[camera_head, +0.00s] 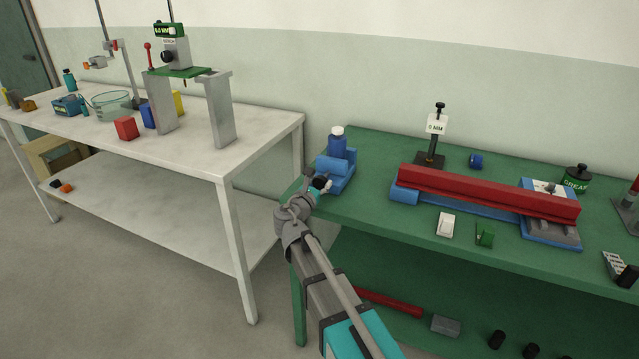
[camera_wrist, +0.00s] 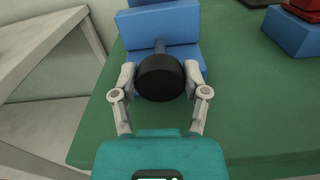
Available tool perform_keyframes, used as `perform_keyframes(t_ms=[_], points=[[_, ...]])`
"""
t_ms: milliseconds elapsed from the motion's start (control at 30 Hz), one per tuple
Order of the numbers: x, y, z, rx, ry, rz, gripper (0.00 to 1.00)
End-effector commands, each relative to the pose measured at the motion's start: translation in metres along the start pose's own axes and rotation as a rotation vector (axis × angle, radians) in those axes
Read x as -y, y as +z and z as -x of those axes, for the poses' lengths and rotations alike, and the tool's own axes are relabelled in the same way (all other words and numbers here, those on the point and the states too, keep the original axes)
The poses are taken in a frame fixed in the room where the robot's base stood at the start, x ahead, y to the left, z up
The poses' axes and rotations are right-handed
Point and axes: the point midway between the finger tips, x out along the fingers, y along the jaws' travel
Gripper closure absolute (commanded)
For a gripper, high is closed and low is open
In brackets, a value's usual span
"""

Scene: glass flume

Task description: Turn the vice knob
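The blue vice (camera_head: 336,174) sits at the left end of the green bench; its blue jaws (camera_wrist: 162,35) fill the top middle of the wrist view.
A long red bar (camera_head: 490,191) lies on blue supports to the right on the green bench (camera_head: 385,218). A white table (camera_head: 215,150) stands to the left, with a gap between.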

Motion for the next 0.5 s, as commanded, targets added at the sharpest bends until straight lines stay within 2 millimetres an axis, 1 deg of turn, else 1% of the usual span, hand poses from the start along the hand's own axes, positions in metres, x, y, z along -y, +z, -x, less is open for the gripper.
perform_keyframes(t_ms=[33,167,200,500], points=[[0.0000,0.0001,-0.0004,0.000,0.000,0.000,0.63],[0.0000,0.0001,-0.0006,0.000,0.000,0.000,0.88],[0.0001,0.0001,-0.0007,0.000,0.000,0.000,0.90],[0.0004,0.0002,-0.0011,0.001,-0.001,-0.028,0.90]])
